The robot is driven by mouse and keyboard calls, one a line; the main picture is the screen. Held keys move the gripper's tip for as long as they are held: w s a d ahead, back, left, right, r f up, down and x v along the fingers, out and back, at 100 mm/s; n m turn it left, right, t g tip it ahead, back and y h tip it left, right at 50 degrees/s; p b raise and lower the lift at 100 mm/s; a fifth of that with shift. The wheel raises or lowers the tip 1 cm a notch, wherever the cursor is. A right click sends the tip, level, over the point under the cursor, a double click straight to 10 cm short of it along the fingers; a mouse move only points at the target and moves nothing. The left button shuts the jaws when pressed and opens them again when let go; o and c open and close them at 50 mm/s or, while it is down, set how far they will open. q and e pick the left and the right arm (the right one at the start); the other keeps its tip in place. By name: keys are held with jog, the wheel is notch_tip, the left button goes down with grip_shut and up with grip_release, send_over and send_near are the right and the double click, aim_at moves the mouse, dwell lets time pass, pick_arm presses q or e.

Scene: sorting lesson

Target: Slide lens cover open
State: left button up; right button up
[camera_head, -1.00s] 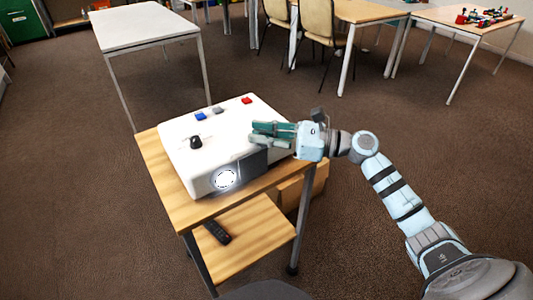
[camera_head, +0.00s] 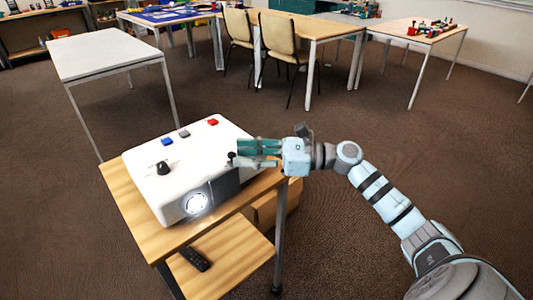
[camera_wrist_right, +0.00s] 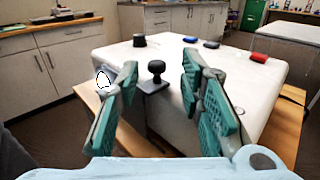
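A white projector (camera_head: 215,158) stands on a wooden cart. Its lit lens (camera_head: 197,203) shows uncovered at the front, also at the left in the right wrist view (camera_wrist_right: 103,79). The dark lens cover (camera_head: 225,188) sits just right of the lens. A black knob (camera_head: 231,156) stands up from it; in the right wrist view the knob (camera_wrist_right: 156,69) appears between the spread fingers, with a gap to each. My right gripper (camera_head: 240,155) is open and empty, its green-padded fingers pointing left at the knob. My left gripper is not in view.
A black dial (camera_head: 163,168) and blue, grey and red buttons are on the projector's top. A remote (camera_head: 195,259) lies on the cart's lower shelf (camera_head: 230,255).

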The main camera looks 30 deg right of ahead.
jog(key=v, duration=0.9)
